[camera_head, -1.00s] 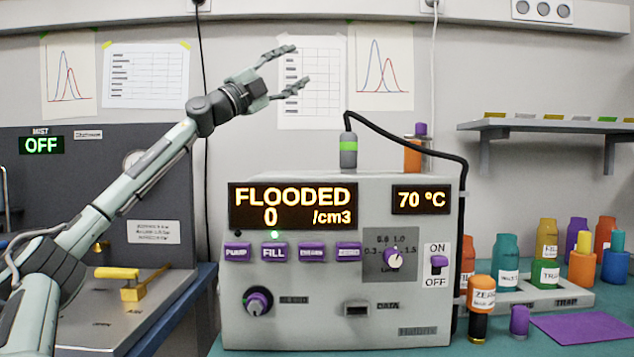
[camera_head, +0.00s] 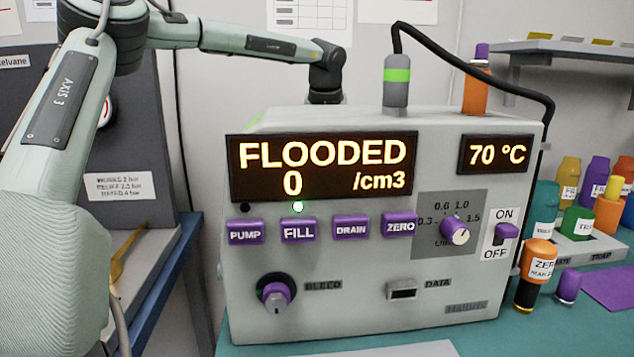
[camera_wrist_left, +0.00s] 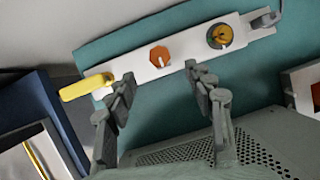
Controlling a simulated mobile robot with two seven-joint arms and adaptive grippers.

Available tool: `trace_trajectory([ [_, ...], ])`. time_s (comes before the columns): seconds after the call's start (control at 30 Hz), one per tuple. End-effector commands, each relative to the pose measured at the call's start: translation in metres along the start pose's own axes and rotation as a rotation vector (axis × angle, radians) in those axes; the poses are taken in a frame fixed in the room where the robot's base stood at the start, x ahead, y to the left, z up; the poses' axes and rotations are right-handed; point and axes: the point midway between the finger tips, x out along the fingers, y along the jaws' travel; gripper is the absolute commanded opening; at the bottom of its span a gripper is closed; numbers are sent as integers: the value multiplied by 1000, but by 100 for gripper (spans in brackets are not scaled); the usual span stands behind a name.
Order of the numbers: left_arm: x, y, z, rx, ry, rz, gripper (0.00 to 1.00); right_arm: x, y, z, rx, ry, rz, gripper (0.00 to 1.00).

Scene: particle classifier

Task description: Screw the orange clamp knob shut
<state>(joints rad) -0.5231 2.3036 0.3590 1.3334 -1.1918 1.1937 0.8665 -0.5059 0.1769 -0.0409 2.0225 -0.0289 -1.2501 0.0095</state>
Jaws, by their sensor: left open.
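The orange clamp knob (camera_wrist_left: 159,57) shows in the left wrist view. It is octagonal and sits near the middle of a white bar on the teal bench top. A yellow handle (camera_wrist_left: 86,86) is at the bar's left end, and a round dark fitting with a yellow centre (camera_wrist_left: 220,36) is on its right. My left gripper (camera_wrist_left: 162,82) is open and empty, its fingers pointing toward the bar on either side of the knob, apparently apart from it. In the head view, my left arm reaches behind the classifier (camera_head: 375,270), which hides the gripper and knob. My right gripper is not in view.
The classifier's perforated grey housing (camera_wrist_left: 265,140) lies close below the fingers in the wrist view. A black hose (camera_head: 470,55) arches over its top. Several bottles and an orange jar (camera_head: 536,262) stand at the right.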

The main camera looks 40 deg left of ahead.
Motion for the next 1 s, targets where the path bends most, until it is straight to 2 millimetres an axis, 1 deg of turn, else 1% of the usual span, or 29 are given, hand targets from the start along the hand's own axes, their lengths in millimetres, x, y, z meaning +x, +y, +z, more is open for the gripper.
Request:
trace_trajectory([
  [0.17, 12, 0, -2, 6, 8, 13, 53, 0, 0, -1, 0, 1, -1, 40],
  [0.4, 51, 1, -3, 5, 10, 12, 53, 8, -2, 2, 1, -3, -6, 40],
  [0.6, 74, 1, -2, 4, 7, 11, 53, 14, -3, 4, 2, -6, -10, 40],
  [0.73, 80, 1, -3, 4, 6, 10, 53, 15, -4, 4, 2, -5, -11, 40],
  [0.97, 80, 1, -2, 5, 6, 10, 53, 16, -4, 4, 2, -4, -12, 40],
  [1.0, 80, 1, -2, 5, 6, 10, 48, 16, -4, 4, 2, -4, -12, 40],
])
